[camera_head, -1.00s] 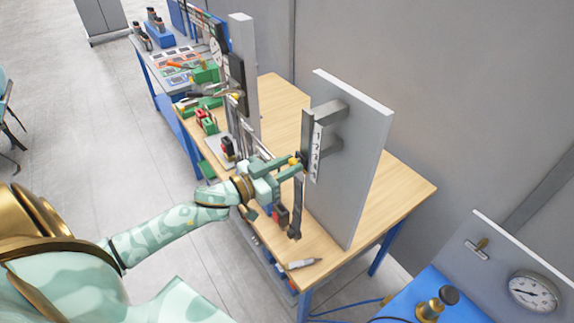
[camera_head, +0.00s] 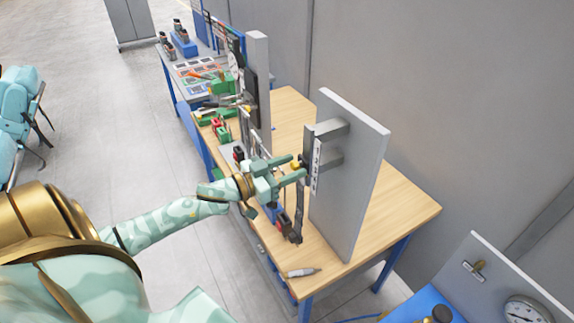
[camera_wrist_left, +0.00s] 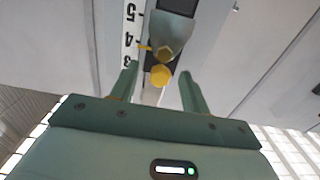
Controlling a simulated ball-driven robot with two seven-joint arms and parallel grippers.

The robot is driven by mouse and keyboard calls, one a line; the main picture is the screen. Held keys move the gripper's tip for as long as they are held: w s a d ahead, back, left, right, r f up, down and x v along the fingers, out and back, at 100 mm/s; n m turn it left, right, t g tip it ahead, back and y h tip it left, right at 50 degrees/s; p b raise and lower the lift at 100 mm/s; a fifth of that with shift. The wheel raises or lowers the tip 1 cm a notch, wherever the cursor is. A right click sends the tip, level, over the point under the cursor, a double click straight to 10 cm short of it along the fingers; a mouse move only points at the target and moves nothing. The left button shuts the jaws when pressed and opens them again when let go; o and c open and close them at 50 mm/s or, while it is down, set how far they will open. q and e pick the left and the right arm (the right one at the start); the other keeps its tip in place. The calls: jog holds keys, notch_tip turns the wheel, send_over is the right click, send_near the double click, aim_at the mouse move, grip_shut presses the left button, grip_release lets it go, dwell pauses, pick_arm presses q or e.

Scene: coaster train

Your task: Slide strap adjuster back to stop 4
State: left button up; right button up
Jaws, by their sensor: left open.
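The strap adjuster (camera_wrist_left: 172,35) is a grey slider with a yellow hex knob (camera_wrist_left: 160,75) and a small yellow pointer, near the 4 on the white number strip (camera_wrist_left: 131,40). In the head view the knob (camera_head: 295,165) shows beside the strip (camera_head: 317,166) on the grey upright panel (camera_head: 350,180). My left gripper (camera_head: 299,166) is open, with its fingertips close to the knob. In the left wrist view its fingers (camera_wrist_left: 158,74) stand apart on either side of the knob, with gaps between. A dark strap (camera_head: 298,215) hangs below. My right gripper is not in view.
The panel stands on a wooden table (camera_head: 405,205). A grey pen-like tool (camera_head: 303,272) lies near the front edge. Another upright panel (camera_head: 257,85) and small green and red fixtures stand farther left. A blue bench with a gauge (camera_head: 528,311) is at lower right.

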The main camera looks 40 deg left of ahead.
pick_arm(q)
jog(key=b+v, duration=0.2)
jog(key=v, duration=1.4)
jog(key=shift+b, duration=0.35)
jog(key=shift+s, duration=0.1)
